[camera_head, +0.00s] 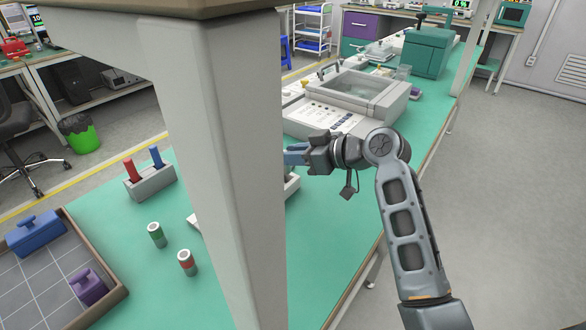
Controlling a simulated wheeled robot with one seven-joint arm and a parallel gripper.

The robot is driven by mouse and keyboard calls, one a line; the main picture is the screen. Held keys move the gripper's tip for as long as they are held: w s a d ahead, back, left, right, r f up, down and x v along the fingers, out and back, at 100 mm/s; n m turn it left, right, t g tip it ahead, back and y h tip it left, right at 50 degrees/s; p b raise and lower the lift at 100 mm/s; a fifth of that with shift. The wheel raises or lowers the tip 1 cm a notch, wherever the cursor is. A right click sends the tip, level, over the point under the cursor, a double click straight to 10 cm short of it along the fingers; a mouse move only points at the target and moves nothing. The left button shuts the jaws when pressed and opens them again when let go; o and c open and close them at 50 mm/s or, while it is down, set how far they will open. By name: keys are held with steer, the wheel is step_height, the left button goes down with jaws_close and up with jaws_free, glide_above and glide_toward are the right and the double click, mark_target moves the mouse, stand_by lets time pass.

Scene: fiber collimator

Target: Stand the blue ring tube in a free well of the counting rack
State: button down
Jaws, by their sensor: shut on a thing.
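My gripper (300,155) is raised above the green bench, with blue-grey fingers pointing left behind a pale upright post. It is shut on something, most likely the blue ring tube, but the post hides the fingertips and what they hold. No blue ring tube shows plainly anywhere. A pale object (292,186) shows just right of the post below my gripper. It may be the counting rack, but its wells are hidden.
The post (205,130) blocks the middle of the view. Green-ringed (156,235) and red-ringed (187,262) tubes stand left of it. A grey block (150,184) holds red and blue pieces. A tray (122,291) lies front left, a large grey machine (345,100) behind.

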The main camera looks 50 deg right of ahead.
mark_target(290, 170)
steer(key=shift+a+f, duration=0.2)
steer(key=shift+f, duration=1.9)
steer(key=shift+f, duration=0.1)
steer(key=c, duration=1.2)
jaws_free()
steer(key=shift+r, duration=0.2)
steer(key=shift+s+d, duration=0.1)
steer(key=shift+s, duration=0.25)
steer(key=v, duration=1.1)
steer(key=shift+s, duration=0.1)
